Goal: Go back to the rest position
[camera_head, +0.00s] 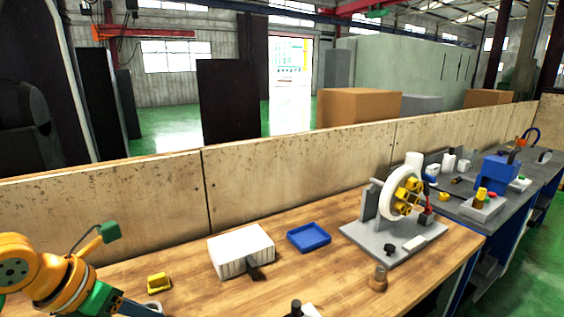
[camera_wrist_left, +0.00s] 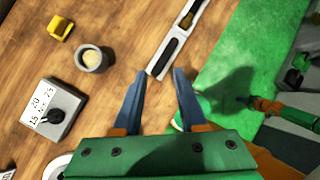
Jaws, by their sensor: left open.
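My left arm comes in at the lower left of the head view, and its gripper (camera_head: 138,308) is partly cut off by the bottom edge. In the left wrist view the left gripper (camera_wrist_left: 156,75) has its two blue-grey fingers apart, with nothing between them. It is over the front edge of the wooden table (camera_wrist_left: 118,22), with the green floor to the right.
A yellow block (camera_head: 158,281), a white box (camera_head: 240,250), a blue tray (camera_head: 309,237) and a wheel fixture on a grey plate (camera_head: 388,243) stand on the table. The wrist view shows a grey cup (camera_wrist_left: 93,58), a dial box (camera_wrist_left: 50,110) and a long tray (camera_wrist_left: 160,66). A wooden panel (camera_head: 290,175) runs behind.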

